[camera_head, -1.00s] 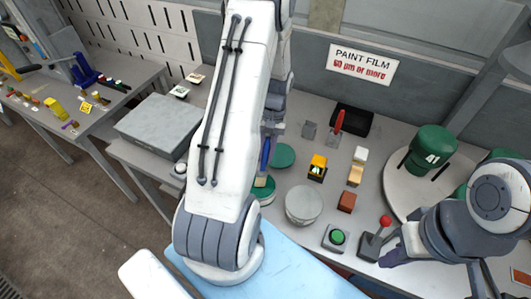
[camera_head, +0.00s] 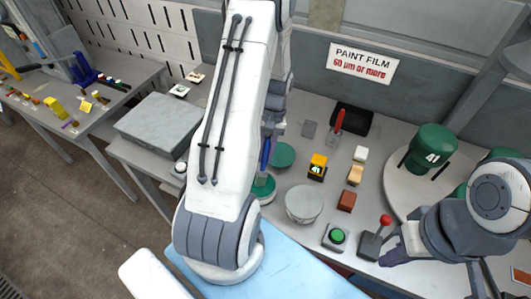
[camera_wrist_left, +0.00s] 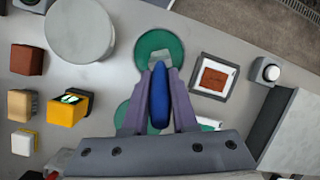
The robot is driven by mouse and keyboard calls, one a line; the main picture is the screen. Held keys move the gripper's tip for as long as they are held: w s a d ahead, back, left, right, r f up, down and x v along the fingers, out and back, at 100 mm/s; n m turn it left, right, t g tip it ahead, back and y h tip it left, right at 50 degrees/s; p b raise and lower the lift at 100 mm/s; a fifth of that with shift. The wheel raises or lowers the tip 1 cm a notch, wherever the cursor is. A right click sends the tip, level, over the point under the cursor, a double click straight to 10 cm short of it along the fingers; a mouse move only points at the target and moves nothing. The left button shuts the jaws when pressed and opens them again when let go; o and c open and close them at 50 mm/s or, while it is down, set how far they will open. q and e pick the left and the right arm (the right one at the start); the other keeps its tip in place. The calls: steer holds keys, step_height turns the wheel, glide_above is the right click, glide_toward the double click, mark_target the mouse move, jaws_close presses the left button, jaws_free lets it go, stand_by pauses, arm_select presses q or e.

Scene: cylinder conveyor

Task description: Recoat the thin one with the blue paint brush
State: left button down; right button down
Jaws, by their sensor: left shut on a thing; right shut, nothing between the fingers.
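My left gripper (camera_wrist_left: 158,95) is shut on the blue paint brush (camera_wrist_left: 159,98). The brush's pale bristles point at a green disc (camera_wrist_left: 165,42); I cannot tell whether they touch it. In the head view my left arm hides most of this gripper, and the blue handle (camera_head: 266,152) shows beside it. A green cylinder marked 41 (camera_head: 434,148) stands on a pale round plate (camera_head: 395,190) at the right. More green (camera_head: 500,158) shows behind my right arm. My right gripper (camera_head: 392,252) is shut and empty, beside the red-knobbed lever (camera_head: 375,240).
A yellow gauge (camera_head: 317,166), several small blocks (camera_head: 346,200), a grey round disc (camera_head: 304,203) and a green button (camera_head: 337,236) sit on the bench. A second green disc (camera_head: 283,155) lies farther back. A sign (camera_head: 362,65) reads "PAINT FILM 60 µm or more". A grey box (camera_head: 158,125) stands left.

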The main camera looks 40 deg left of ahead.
stand_by(0.5)
arm_select(q)
step_height(320, 180, up, 7)
steer(key=p, duration=0.6)
steer(key=shift+f, duration=0.1)
stand_by(0.7)
